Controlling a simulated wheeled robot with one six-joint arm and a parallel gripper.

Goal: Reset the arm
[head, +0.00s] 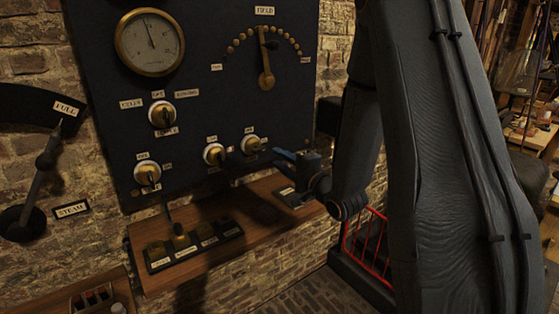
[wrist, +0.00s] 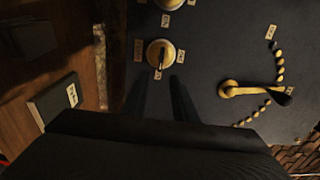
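My arm reaches down from the upper right in the head view. My gripper (head: 274,154) is just right of the rightmost brass knob (head: 251,144) on the dark panel (head: 200,100). In the wrist view my gripper (wrist: 158,82) has its two dark fingers apart, with nothing between them. The same knob (wrist: 160,53) lies beyond the fingertips, roughly in line with the gap. I cannot tell the exact distance from fingertips to knob.
The panel also carries more knobs (head: 161,115), a round gauge (head: 149,42) and a field lever (head: 266,70). Below is a wooden shelf (head: 150,278) with a switch block (head: 190,244) and a small dark labelled block (head: 296,197). A red railing (head: 372,245) stands at lower right.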

